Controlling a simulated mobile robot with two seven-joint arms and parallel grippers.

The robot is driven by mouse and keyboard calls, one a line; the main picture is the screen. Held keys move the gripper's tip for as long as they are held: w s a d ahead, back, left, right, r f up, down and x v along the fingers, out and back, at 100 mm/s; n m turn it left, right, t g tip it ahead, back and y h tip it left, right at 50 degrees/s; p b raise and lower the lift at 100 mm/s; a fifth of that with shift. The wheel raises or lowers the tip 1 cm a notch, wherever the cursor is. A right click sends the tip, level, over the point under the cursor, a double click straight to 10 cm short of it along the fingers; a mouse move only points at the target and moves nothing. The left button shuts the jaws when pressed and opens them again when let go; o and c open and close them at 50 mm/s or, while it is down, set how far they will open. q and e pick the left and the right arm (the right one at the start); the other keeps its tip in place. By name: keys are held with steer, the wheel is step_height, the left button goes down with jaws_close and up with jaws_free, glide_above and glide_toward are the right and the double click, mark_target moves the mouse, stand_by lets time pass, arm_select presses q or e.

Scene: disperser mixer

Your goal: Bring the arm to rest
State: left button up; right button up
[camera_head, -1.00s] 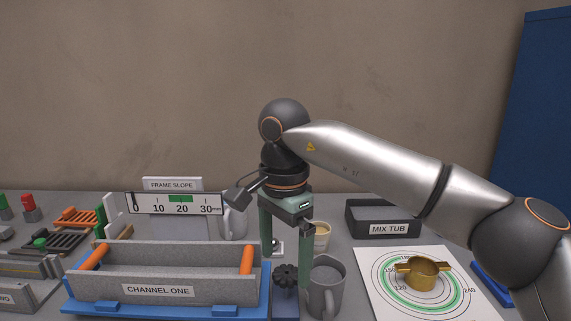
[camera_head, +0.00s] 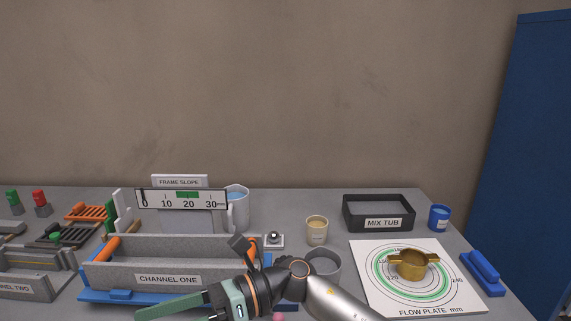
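My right arm comes in from the bottom edge, right of centre, folded low in front of the bench items. My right gripper (camera_head: 168,309) points left, in front of the CHANNEL ONE trough (camera_head: 168,279). One green finger shows clearly; the other is cut off or hidden, so I cannot tell how wide it is. I see nothing held in the part that shows. My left gripper is not in view.
The grey mug (camera_head: 326,266) is partly hidden behind my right arm. A blue cabinet (camera_head: 525,150) rises at the right.

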steer(key=w+d+m+t+y+p, duration=0.1)
steer(key=w+d+m+t+y, duration=0.2)
steer(key=m+t, duration=0.5)
steer(key=w+d+m+t+y+p, duration=0.1)
steer(key=w+d+m+t+y, duration=0.4)
steer(key=m, duration=0.6)
steer(key=w+d+f+m+t+h+p, duration=0.1)
steer(key=d+f+m+t+h, duration=0.5)
steer(key=m, duration=0.4)
steer(key=w+d+f+m+t+h, duration=0.1)
steer(key=d+f+m+t+h, duration=0.3)
steer(key=f+m+t+h, duration=0.45)
steer(key=s+d+f+m+g+h+p, duration=0.2)
steer(key=s+d+f+m+g+h, duration=0.5)
steer(key=s+d+f+m+g, duration=0.3)
steer(key=s+d+f+m, duration=0.4)
steer(key=s+d+f, duration=0.2)
steer(key=s+f, duration=0.3)
steer(key=shift+d+f+g+h, duration=0.15)
steer(key=shift+f+g+h, duration=0.2)
